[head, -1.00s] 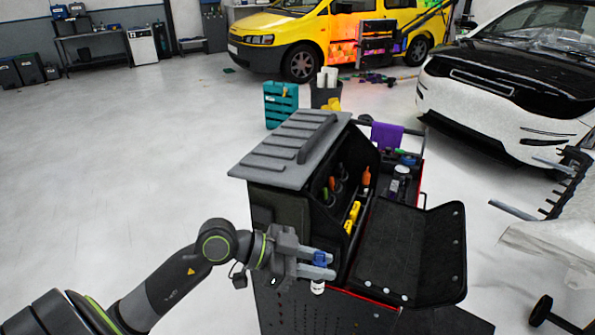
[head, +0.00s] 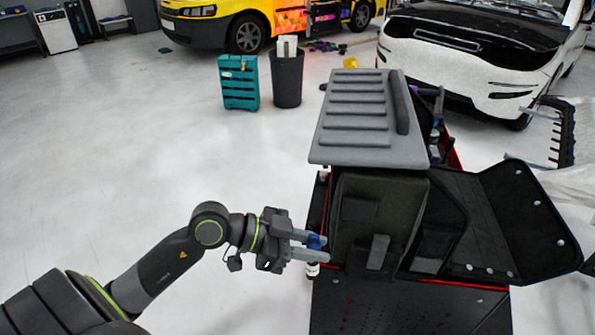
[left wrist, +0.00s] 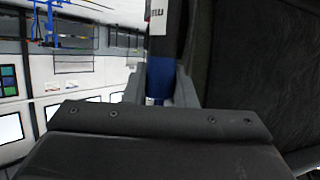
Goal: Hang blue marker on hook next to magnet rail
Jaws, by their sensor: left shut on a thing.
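My left gripper (head: 316,247) is shut on the blue marker (head: 315,241). The marker's blue part shows between the fingers, and a white part shows just below them. In the left wrist view the marker (left wrist: 160,76) stands between the fingers, with its blue part low and a dark, white-labelled part above. The gripper is beside the left side of the black tool bag (head: 360,240) on the cart. I cannot make out the hook or the magnet rail. My right gripper is out of view.
The bag has a ribbed grey lid (head: 360,120) and an open black flap (head: 525,215) to the right. The dark perforated cart panel (head: 400,305) lies below. A teal crate (head: 239,83) and a grey bin (head: 287,78) stand behind. The floor to the left is clear.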

